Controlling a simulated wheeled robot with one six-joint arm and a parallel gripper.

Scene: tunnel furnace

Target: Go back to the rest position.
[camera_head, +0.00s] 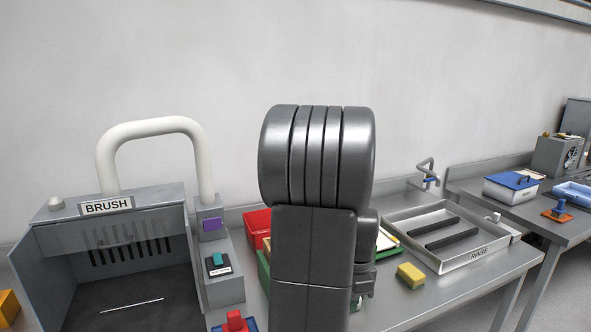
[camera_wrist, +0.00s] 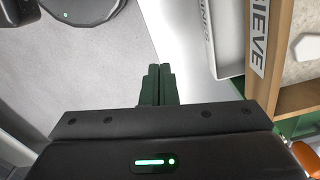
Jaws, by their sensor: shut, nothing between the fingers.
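My gripper (camera_wrist: 158,85) shows in the wrist view with its two dark green fingers together and nothing between them. It points down over pale grey surfaces, apart from the things around it. In the head view my dark grey arm stands upright in the middle and hides part of the bench behind it. The gripper itself cannot be made out there.
A BRUSH cabinet (camera_head: 106,206) stands left, and a RINSE tray (camera_head: 475,255) lies right. A red bin (camera_head: 256,226) and a yellow sponge (camera_head: 410,275) are near my arm. In the wrist view a wooden SIEVE box (camera_wrist: 285,60) is close on the right.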

